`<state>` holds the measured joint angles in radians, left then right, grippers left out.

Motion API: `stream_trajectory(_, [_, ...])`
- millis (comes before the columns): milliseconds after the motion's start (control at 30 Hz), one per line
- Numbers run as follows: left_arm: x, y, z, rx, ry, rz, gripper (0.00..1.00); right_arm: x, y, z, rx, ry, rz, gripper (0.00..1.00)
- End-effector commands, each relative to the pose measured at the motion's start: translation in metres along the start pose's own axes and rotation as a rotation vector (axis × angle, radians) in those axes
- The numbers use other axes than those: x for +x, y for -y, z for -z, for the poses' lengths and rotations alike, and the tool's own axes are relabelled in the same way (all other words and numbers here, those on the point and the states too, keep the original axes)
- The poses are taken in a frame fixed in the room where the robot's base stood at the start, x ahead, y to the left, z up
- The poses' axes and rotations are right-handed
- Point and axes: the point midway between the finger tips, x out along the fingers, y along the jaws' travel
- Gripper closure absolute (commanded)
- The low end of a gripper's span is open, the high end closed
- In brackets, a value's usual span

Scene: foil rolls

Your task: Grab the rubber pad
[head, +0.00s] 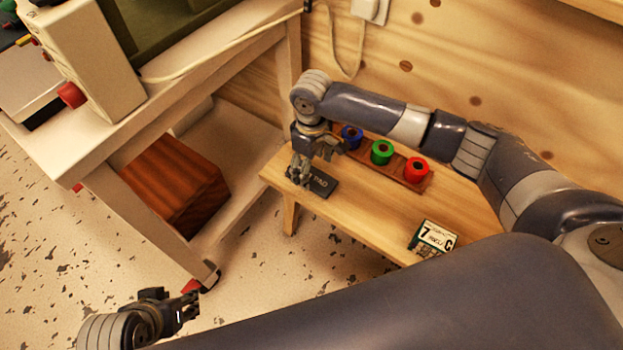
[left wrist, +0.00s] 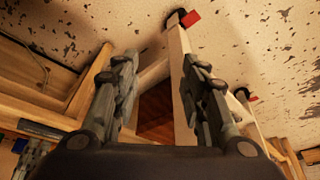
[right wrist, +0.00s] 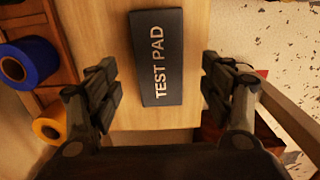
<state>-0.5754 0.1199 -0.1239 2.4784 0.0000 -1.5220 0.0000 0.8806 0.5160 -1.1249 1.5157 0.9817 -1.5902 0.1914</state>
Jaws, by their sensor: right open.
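The rubber pad (head: 318,183) is a flat dark block that lies on the small wooden bench (head: 375,208) near its left end. In the right wrist view the pad (right wrist: 158,58) shows white "TEST PAD" lettering. My right gripper (head: 302,178) is open above the pad's left end. In the right wrist view its fingers (right wrist: 160,85) stand either side of the pad, with gaps on both sides. Part of the pad is hidden behind the fingers in the head view. My left gripper (head: 190,308) is open and empty over the floor, with its spread fingers (left wrist: 160,85) in the left wrist view.
A wooden rack behind the pad holds a blue roll (head: 352,136), a green roll (head: 381,152) and a red roll (head: 417,170). A yellow roll (right wrist: 47,127) shows in the right wrist view. A printed box (head: 433,238) lies at the bench's front right. A white table (head: 95,140) stands left.

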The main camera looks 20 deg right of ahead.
Motion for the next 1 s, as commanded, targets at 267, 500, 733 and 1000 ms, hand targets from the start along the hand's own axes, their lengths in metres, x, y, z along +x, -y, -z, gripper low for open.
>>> stream_trajectory(267, [0.005, -0.007, 0.058, 0.008, -0.245, -0.013, 0.6, 0.022, -0.001, 0.002, 0.0, 0.0, 0.0, 0.27])
stream_trajectory(500, [0.001, -0.01, 0.085, 0.01, -0.365, -0.019, 0.6, 0.033, -0.001, 0.002, -0.001, -0.001, -0.001, 0.27])
stream_trajectory(733, [-0.001, -0.01, 0.088, 0.011, -0.375, -0.02, 0.6, 0.034, -0.001, 0.002, -0.001, -0.001, -0.001, 0.27])
stream_trajectory(1000, [0.0, -0.01, 0.087, 0.011, -0.374, -0.02, 0.6, 0.034, -0.001, 0.002, 0.0, -0.001, -0.001, 0.76])
